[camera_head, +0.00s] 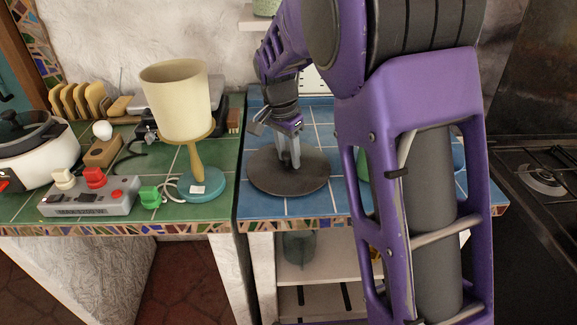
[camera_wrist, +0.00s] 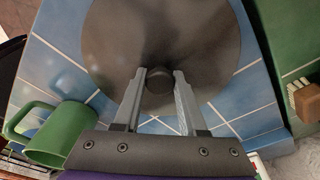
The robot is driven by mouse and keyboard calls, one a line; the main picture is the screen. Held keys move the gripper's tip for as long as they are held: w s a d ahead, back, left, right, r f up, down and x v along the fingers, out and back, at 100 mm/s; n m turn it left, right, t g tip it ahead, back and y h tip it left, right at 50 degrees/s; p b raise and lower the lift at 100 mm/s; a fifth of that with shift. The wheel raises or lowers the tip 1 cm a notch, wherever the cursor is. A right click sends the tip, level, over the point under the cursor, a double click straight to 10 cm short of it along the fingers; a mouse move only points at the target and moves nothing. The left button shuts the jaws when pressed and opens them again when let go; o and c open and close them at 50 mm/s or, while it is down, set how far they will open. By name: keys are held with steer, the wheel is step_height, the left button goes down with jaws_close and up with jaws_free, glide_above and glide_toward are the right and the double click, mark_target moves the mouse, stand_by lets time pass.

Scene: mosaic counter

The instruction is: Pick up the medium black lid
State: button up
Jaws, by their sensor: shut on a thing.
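The black lid (camera_head: 264,178) is a round, dark grey-black disc over the blue-tiled counter, near its front edge. In the wrist view the lid (camera_wrist: 205,38) fills the upper middle, with its short round knob (camera_wrist: 158,80) toward the bottom. My gripper (camera_head: 288,164) points down at the lid's centre. In the wrist view the fingers of my gripper (camera_wrist: 158,75) stand on either side of the knob and are shut on it. I cannot tell whether the lid touches the counter or is slightly raised.
On the green counter (camera_head: 226,185) to the left are a cream-shaded lamp (camera_head: 178,100), a grey power strip (camera_head: 90,200) and a white cooker (camera_head: 35,160). A stove (camera_head: 540,180) is at right.

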jaws_close()
steer(key=shift+r, duration=0.15)
